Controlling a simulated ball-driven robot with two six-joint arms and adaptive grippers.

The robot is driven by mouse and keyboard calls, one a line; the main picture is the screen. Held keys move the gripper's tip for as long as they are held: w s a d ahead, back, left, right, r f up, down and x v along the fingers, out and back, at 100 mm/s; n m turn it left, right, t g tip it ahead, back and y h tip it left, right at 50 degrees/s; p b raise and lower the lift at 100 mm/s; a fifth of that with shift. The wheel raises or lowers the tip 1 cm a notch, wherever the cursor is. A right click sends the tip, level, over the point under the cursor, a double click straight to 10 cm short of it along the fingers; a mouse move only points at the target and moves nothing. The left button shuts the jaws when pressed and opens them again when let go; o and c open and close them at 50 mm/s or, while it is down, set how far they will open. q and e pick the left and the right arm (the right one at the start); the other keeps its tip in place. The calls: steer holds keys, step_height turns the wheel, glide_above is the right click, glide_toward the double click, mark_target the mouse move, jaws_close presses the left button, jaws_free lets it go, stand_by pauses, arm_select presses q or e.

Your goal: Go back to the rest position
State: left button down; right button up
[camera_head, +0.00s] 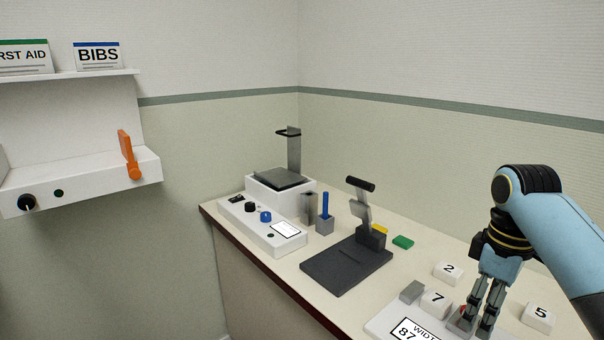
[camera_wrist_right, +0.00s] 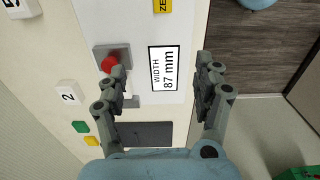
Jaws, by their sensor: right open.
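My right gripper (camera_head: 474,326) hangs fingers down over the white gauge board (camera_head: 378,326) at the lower right of the head view. In the right wrist view the gripper (camera_wrist_right: 158,66) has its two fingers wide apart, with nothing held between them. The display reading "WIDTH 87 mm" (camera_wrist_right: 164,68) shows between the fingers. A red knob (camera_wrist_right: 109,64) on a grey block (camera_wrist_right: 124,52) shows beside the left finger. My left gripper is in neither view.
White blocks marked 2 (camera_head: 449,270), 7 (camera_head: 436,302) and 5 (camera_head: 539,316) are near the right gripper. A dark plate with a lever (camera_head: 345,265), a green block (camera_head: 403,242) and a white control box (camera_head: 262,226) stand farther back. A shelf unit (camera_head: 80,180) is at left.

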steer(key=s+a+f+m+t, duration=0.1)
steer(key=s+f+m, duration=0.1)
steer(key=s, duration=0.5)
steer(key=s+a+f+m+t, duration=0.1)
steer(key=s+f+m, duration=0.1)
steer(key=s, duration=0.5)
steer(key=s+a+r+m+t, duration=0.1)
steer(key=s+r+m+t, duration=0.3)
steer(key=s, duration=0.9)
step_height(320, 180, down, 34)
steer(key=s+d+g+h+b, duration=0.15)
steer(key=g+b, duration=0.25)
steer(key=b, duration=0.6)
arm_select(q)
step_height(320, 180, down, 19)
steer(key=b, duration=0.9)
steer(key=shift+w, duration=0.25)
arm_select(e)
steer(key=s+d+f, duration=0.1)
steer(key=s+f, duration=0.8)
steer(key=f, duration=0.4)
steer(key=s+f+g, duration=0.1)
steer(key=s+f, duration=0.8)
steer(key=f, duration=0.4)
steer(key=shift+s+d+y, duration=0.35)
steer(key=shift+s, duration=0.05)
